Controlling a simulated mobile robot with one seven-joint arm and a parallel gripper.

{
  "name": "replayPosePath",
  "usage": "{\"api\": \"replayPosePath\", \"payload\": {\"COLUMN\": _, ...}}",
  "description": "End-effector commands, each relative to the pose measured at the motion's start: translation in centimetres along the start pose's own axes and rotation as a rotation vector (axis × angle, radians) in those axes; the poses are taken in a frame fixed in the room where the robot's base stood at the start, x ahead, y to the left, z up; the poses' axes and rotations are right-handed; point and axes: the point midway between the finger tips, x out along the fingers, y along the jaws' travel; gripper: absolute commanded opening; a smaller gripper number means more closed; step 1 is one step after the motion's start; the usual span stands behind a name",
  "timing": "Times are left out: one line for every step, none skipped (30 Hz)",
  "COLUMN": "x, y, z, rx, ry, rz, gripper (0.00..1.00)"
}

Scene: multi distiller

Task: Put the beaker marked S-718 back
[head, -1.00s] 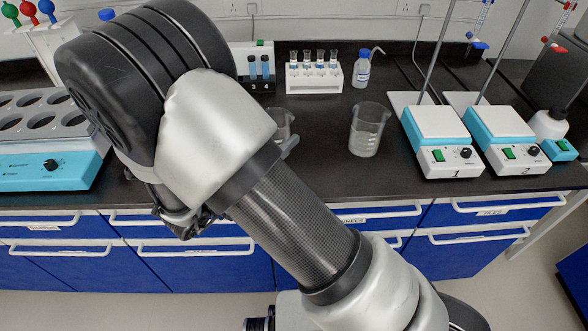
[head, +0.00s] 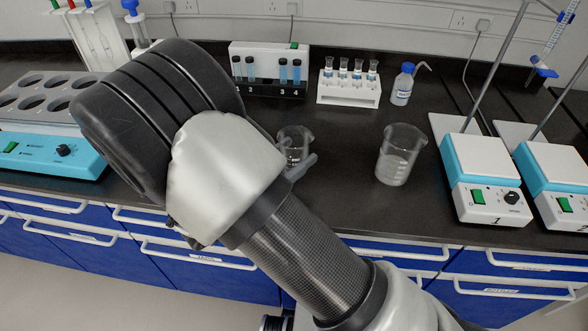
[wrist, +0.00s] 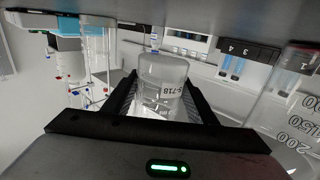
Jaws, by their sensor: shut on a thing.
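The beaker marked S-718 (wrist: 165,85) is clear glass and sits between the two dark fingers of my gripper (wrist: 160,98) in the wrist view. My gripper is shut on it. The wrist picture is upside down, with the counter along its top. In the head view a small clear beaker (head: 293,142) shows just past my arm and looks like the held one.
A larger beaker (head: 399,158) stands on the counter (head: 345,150). A graduated beaker (wrist: 292,115) is close to my gripper in the wrist view. A blue-tube rack (head: 268,88), a white tube rack (head: 349,94), a wash bottle (head: 402,88) and hotplate 1 (head: 484,190) stand around.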

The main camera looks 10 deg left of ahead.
Motion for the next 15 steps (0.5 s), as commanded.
{"api": "replayPosePath", "payload": {"x": 0.0, "y": 0.0, "z": 0.3, "rx": 0.0, "ry": 0.001, "rz": 0.0, "gripper": 0.23}}
{"api": "replayPosePath", "payload": {"x": 0.0, "y": 0.0, "z": 0.6, "rx": 0.0, "ry": 0.001, "rz": 0.0, "gripper": 0.23}}
{"api": "replayPosePath", "payload": {"x": 0.0, "y": 0.0, "z": 0.9, "rx": -0.001, "ry": 0.001, "rz": 0.0, "gripper": 0.23}}
{"api": "replayPosePath", "payload": {"x": 0.0, "y": 0.0, "z": 1.3, "rx": -0.002, "ry": 0.001, "rz": 0.0, "gripper": 0.23}}
{"api": "replayPosePath", "payload": {"x": 0.0, "y": 0.0, "z": 1.7, "rx": -0.003, "ry": 0.001, "rz": 0.0, "gripper": 0.23}}
{"api": "replayPosePath", "payload": {"x": 0.0, "y": 0.0, "z": 2.4, "rx": -0.003, "ry": 0.001, "rz": -0.001, "gripper": 0.23}}
{"api": "replayPosePath", "payload": {"x": 0.0, "y": 0.0, "z": 2.9, "rx": -0.003, "ry": 0.001, "rz": -0.001, "gripper": 0.23}}
{"api": "replayPosePath", "payload": {"x": 0.0, "y": 0.0, "z": 3.3, "rx": -0.002, "ry": 0.0, "rz": -0.001, "gripper": 0.23}}
{"api": "replayPosePath", "payload": {"x": 0.0, "y": 0.0, "z": 3.7, "rx": -0.002, "ry": 0.0, "rz": -0.001, "gripper": 0.23}}
{"api": "replayPosePath", "payload": {"x": 0.0, "y": 0.0, "z": 4.0, "rx": -0.002, "ry": 0.0, "rz": -0.001, "gripper": 0.23}}
{"api": "replayPosePath", "payload": {"x": 0.0, "y": 0.0, "z": 4.0, "rx": -0.001, "ry": 0.0, "rz": 0.0, "gripper": 0.23}}
{"api": "replayPosePath", "payload": {"x": 0.0, "y": 0.0, "z": 4.0, "rx": 0.0, "ry": 0.0, "rz": 0.0, "gripper": 0.23}}
{"api": "replayPosePath", "payload": {"x": 0.0, "y": 0.0, "z": 4.0, "rx": 0.001, "ry": 0.0, "rz": 0.0, "gripper": 0.23}}
{"api": "replayPosePath", "payload": {"x": 0.0, "y": 0.0, "z": 3.9, "rx": 0.001, "ry": 0.0, "rz": 0.0, "gripper": 0.23}}
{"api": "replayPosePath", "payload": {"x": 0.0, "y": 0.0, "z": 3.9, "rx": 0.001, "ry": 0.0, "rz": 0.0, "gripper": 0.23}}
